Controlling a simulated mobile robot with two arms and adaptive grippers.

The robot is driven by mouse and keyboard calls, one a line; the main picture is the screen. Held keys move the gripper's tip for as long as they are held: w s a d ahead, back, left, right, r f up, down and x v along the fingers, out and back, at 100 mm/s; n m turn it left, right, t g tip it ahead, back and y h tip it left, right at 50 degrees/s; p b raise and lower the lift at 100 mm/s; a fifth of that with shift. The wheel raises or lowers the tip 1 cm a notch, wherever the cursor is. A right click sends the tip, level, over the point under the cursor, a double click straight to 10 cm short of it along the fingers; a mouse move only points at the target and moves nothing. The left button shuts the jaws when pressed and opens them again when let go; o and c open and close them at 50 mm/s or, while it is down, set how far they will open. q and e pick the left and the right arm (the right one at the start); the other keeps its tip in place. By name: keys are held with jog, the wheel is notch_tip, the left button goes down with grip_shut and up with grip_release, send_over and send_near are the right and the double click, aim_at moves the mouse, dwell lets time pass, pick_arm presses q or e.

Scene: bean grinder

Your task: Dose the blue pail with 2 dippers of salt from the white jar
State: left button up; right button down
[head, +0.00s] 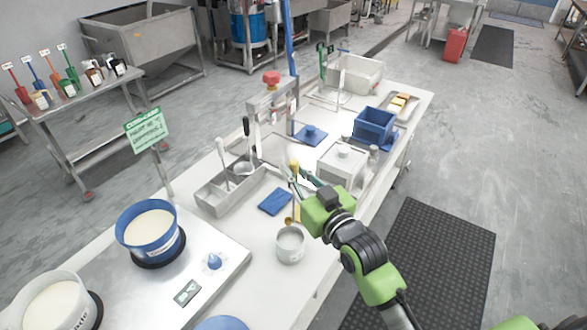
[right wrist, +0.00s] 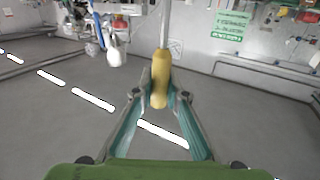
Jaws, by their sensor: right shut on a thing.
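The blue pail (head: 162,249) stands at the left on a black ring and is filled high with a pale, creamy content. The small white jar (head: 290,256) stands open on the table's near side, with whitish content inside. My right gripper (head: 297,178) is above the table, beyond the jar, and shut on a dipper with a yellow handle (head: 294,167). In the right wrist view the yellow handle (right wrist: 161,80) sits between the fingers, with a thin metal shaft beyond it. The dipper's bowl cannot be made out clearly. My left gripper is not in view.
A grey tray (head: 212,201) with ladles stands beyond the pail. A blue cloth (head: 276,201) lies beside it. A white tub (head: 75,290) stands at the lower left. A white lidded box (head: 341,167) and a blue bin (head: 373,126) stand farther along the table.

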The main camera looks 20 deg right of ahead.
jog(key=b, duration=0.5)
send_over(294, 209)
notch_tip(294, 209, down, 6)
jog(key=r, duration=0.1)
jog(key=shift+w+f+b, duration=0.2)
jog(key=shift+f+b, duration=2.2)
jog(key=shift+f, duration=1.65)
notch_tip(294, 209, up, 12)
jog(key=p, duration=1.1)
jog(key=shift+f+p, duration=0.15)
jog(key=shift+p, duration=0.25)
jog(key=shift+s+f, duration=0.1)
jog(key=shift+f, duration=0.05)
